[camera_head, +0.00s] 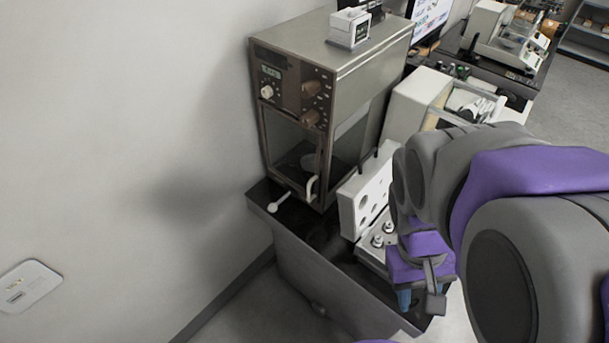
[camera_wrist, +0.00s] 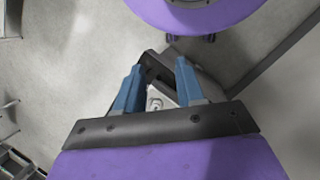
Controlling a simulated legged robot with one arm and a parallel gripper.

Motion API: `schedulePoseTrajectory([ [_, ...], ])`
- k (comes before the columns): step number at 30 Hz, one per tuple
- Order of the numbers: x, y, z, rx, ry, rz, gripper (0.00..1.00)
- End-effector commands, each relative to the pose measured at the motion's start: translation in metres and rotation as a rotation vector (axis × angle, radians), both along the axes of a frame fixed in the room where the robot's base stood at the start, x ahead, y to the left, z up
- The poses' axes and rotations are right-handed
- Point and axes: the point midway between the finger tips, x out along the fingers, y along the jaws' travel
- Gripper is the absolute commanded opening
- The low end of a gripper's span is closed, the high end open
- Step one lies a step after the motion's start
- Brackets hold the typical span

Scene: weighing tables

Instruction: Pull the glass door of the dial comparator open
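The dial comparator (camera_head: 370,62) is a tall grey metal cabinet on the dark table against the wall in the head view. Its front has a small display, a pale knob and brown knobs above the glass door (camera_head: 290,148). The door looks shut, with a pale curved handle (camera_head: 312,187) at its lower right. My gripper (camera_head: 404,298) points down near the table's front end, to the right of the door and apart from it. In the wrist view my gripper (camera_wrist: 158,72) has its two blue fingers spread, with nothing held.
A white-lidded weight box (camera_head: 366,205) stands open right of the door, with metal weights (camera_head: 383,234). A white spoon-like item (camera_head: 279,201) lies before the door. Another balance (camera_head: 414,103) stands behind the box. The wall (camera_head: 120,130) bounds the left; floor lies in front.

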Motion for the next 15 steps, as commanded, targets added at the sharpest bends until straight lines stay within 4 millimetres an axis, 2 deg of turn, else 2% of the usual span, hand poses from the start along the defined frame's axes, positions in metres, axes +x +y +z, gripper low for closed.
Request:
schedulePoseTrajectory([
  [7, 0.046, -0.022, 0.006, -0.173, 0.126, 0.146, 0.38],
  [15, 0.112, -0.028, 0.011, -0.403, 0.276, 0.360, 0.38],
])
